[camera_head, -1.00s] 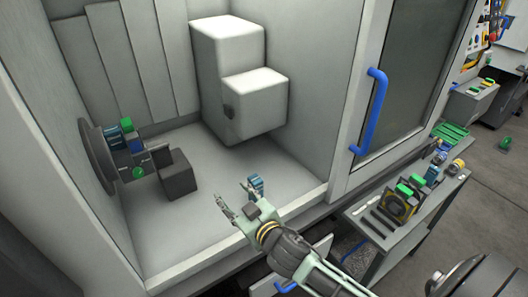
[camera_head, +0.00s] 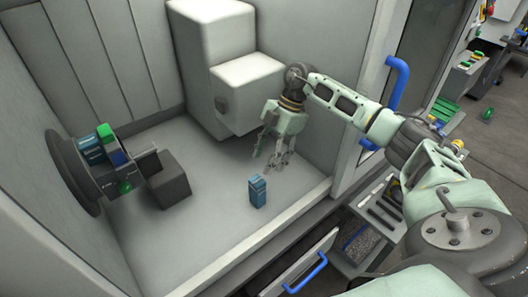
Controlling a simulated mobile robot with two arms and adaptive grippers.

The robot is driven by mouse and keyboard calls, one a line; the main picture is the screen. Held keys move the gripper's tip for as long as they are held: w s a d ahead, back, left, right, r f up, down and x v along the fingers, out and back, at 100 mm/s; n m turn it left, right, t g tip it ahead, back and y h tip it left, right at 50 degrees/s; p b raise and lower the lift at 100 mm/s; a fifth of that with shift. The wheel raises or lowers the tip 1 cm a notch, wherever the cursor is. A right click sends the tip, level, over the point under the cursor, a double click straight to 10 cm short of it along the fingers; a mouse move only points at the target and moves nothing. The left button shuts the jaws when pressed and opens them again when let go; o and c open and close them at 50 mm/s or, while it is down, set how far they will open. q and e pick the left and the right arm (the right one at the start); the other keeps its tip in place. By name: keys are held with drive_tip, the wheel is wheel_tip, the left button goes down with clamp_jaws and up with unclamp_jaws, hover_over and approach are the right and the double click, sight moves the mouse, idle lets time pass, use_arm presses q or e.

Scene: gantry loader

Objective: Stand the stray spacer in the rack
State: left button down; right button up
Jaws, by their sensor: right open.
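A small blue block (camera_head: 258,191), which looks like the stray spacer, stands upright on the pale floor of the machine enclosure, near its front sill. My right gripper (camera_head: 272,162) is open and empty, with its fingers pointing down. It shows just above and to the right of the block in the picture, apart from it. I cannot tell for sure which thing is the rack; a bench with slots (camera_head: 380,212) stands at the right outside the machine, partly hidden by my right arm. My left gripper is not in view.
A round chuck (camera_head: 72,172) with green and blue parts is on the left wall, beside a dark grey block (camera_head: 168,180). A white stepped housing (camera_head: 248,85) hangs behind my gripper. A door with a blue handle (camera_head: 397,85) is at right. A blue-handled drawer (camera_head: 305,272) is below.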

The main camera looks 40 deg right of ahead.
sight(259, 179)
drive_tip(key=b+x, duration=0.5)
drive_tip(key=x, duration=0.1)
drive_tip(key=shift+s+d+f, duration=0.15)
drive_tip(key=x, duration=0.2)
drive_tip(key=shift+a+f, duration=0.5)
drive_tip(key=shift+f, duration=0.2)
drive_tip(key=shift+r, duration=0.1)
drive_tip(key=c, duration=1.1)
